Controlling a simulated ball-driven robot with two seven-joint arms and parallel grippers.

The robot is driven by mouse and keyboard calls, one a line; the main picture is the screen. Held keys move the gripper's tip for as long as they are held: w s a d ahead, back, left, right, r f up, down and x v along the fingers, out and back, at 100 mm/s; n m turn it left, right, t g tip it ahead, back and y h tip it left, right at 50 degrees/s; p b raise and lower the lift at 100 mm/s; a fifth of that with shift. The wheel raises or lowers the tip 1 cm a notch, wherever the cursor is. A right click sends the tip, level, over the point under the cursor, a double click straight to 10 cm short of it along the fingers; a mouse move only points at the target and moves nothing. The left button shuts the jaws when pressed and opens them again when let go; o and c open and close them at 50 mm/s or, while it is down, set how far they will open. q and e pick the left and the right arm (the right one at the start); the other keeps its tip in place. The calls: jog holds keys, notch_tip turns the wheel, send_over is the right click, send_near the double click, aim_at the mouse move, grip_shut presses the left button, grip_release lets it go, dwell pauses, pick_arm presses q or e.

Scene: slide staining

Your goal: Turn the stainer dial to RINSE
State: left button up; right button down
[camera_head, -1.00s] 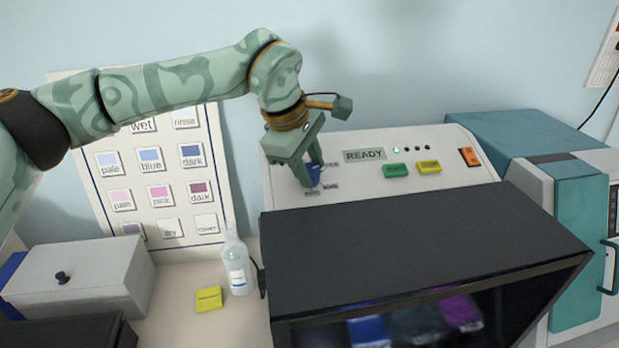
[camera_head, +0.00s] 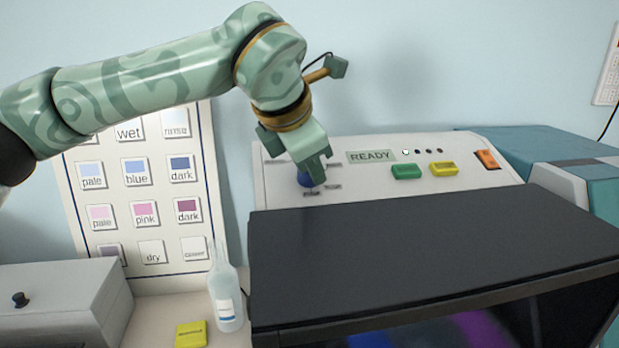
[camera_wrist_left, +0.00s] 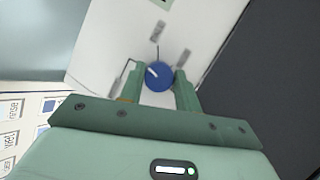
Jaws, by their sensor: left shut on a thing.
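The stainer dial is a round blue knob (camera_head: 306,180) on the sloped white panel (camera_head: 460,180) of the stainer, partly hidden behind my gripper in the head view. My left gripper (camera_head: 318,180) is shut on the dial. In the left wrist view the dial (camera_wrist_left: 159,76) sits between the two green fingers, and its white pointer mark points to the upper left of that picture. Small grey labels lie around the dial, but their words are too small to read. The display (camera_head: 371,156) reads READY. My right gripper is not in view.
A green button (camera_head: 406,172), a yellow button (camera_head: 444,169) and an orange switch (camera_head: 487,159) sit right of the dial. The black hood (camera_head: 420,250) lies in front. A bottle (camera_head: 226,295), a yellow block (camera_head: 191,334) and a colour chart (camera_head: 150,225) are at left.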

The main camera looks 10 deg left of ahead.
pick_arm(q)
jog(key=shift+n+t+y+b, duration=0.45)
jog(key=shift+n+b, duration=0.75)
jog(key=shift+n, duration=0.6)
jog(key=o, duration=1)
jog(key=p+v, duration=0.1)
jog(key=v, duration=1.5)
jog(key=shift+s+d+r, duration=0.1)
jog(key=shift+d+r, duration=0.05)
